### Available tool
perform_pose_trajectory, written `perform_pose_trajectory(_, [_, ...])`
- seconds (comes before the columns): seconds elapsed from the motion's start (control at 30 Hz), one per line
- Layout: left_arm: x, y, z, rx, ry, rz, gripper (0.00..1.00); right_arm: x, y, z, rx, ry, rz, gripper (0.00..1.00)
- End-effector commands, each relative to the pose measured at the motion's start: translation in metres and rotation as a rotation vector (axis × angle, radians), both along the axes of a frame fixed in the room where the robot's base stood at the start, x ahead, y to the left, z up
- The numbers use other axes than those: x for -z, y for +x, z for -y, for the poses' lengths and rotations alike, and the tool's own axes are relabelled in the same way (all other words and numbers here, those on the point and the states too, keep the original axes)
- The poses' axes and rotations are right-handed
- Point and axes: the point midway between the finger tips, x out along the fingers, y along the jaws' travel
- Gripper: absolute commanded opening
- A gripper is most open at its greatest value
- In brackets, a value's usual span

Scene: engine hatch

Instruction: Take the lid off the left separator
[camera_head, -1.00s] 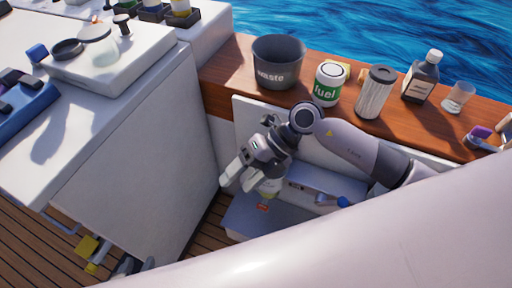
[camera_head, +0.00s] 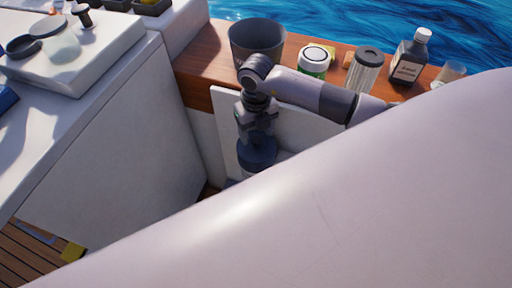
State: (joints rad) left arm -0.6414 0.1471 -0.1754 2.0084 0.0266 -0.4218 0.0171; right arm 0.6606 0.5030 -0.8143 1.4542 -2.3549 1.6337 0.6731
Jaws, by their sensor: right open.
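My right gripper (camera_head: 257,137) points down into the hatch beside the wooden ledge, with its jaws open. A dark round cap-like part (camera_head: 257,153) shows right below it and may be a separator's lid. Whether the fingers touch it or stand around it is not clear. The rest of the separator below is hidden, and a second separator is not visible. My left gripper is not in view.
A white cabinet (camera_head: 110,130) stands left. A large pale part of mine blocks the lower right.

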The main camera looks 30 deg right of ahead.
Motion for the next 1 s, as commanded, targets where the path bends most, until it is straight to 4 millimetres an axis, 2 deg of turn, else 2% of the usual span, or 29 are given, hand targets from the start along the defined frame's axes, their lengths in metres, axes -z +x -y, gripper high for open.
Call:
perform_pose_trajectory(0.1, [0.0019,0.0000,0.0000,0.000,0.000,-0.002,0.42,0.0142,-0.0011,0.0004,0.001,0.000,-0.003,0.63])
perform_pose_trajectory(0.37, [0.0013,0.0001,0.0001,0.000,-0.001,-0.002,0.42,0.0166,-0.0006,0.0004,0.000,0.001,0.000,0.63])
perform_pose_trajectory(0.43, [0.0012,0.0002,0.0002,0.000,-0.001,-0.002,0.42,0.0165,-0.0006,0.0005,0.000,0.001,0.000,0.47])
perform_pose_trajectory(0.57, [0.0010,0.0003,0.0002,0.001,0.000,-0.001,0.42,0.0164,-0.0006,0.0005,0.000,0.001,0.000,0.05])
perform_pose_trajectory(0.6, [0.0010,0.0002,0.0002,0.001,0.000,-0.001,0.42,0.0164,-0.0006,0.0005,0.000,0.001,-0.001,0.00])
perform_pose_trajectory(1.0, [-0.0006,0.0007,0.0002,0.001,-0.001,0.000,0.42,0.0094,0.0000,0.0007,0.001,0.001,0.001,0.00])
